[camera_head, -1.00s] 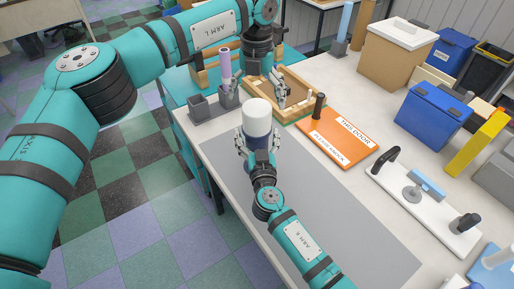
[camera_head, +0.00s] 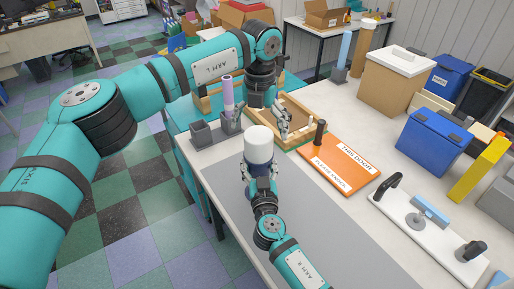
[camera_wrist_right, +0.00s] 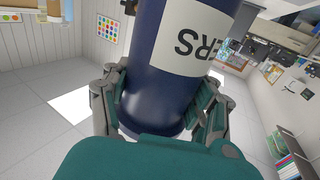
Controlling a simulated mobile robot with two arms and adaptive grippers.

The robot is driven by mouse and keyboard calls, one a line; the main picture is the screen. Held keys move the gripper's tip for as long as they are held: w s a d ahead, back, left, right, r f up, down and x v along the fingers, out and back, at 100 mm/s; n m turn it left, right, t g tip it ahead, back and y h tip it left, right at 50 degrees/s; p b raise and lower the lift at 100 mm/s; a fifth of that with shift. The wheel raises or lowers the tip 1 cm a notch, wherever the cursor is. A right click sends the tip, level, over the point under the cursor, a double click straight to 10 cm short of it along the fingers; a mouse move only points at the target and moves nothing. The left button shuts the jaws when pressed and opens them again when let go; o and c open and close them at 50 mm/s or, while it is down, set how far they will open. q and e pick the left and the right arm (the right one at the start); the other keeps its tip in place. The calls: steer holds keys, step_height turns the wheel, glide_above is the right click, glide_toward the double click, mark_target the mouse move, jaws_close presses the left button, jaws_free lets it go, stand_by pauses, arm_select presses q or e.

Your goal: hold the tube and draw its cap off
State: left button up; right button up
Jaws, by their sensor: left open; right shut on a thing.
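The tube (camera_head: 258,178) is dark blue with a white top, upright near the table's left edge in the head view. The white top looks like the cap (camera_head: 257,143) and is on the tube. My right gripper (camera_head: 260,190) is shut on the tube's lower part. In the right wrist view the tube (camera_wrist_right: 160,90) is navy with a white label, between the two fingers. Its top is out of that view. My left gripper (camera_head: 281,124) is open and empty, beyond the tube and over the wooden tray, apart from the cap.
The wooden tray (camera_head: 313,124) lies behind the tube. An orange board (camera_head: 340,166) with a black knob is to its right. Grey holders (camera_head: 201,134), one with a lilac cylinder (camera_head: 227,92), stand at the left edge. A grey mat (camera_head: 330,240) covers the front.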

mark_target(259, 135)
arm_select(q)
steer(key=shift+s+d+f+t, duration=0.15)
steer(key=shift+s+t, duration=0.15)
steer(key=shift+s, duration=0.2)
steer(key=shift+s+r+m+t, duration=0.25)
steer(key=shift+s+m+t, duration=0.05)
steer(key=r, duration=0.1)
steer(key=t, duration=0.1)
steer(key=a+r+t+h, duration=0.1)
steer(key=shift+s+r, duration=0.35)
steer(key=shift+a+r+t, duration=0.2)
steer(key=shift+r+t, duration=0.15)
steer(key=shift+t, duration=0.05)
steer(key=x, duration=1.1)
steer(key=shift+w+d+f, duration=0.2)
steer(key=shift+w+f, duration=0.05)
steer(key=shift+f, duration=0.05)
steer(key=c, duration=1.1)
steer(key=shift+r, duration=0.2)
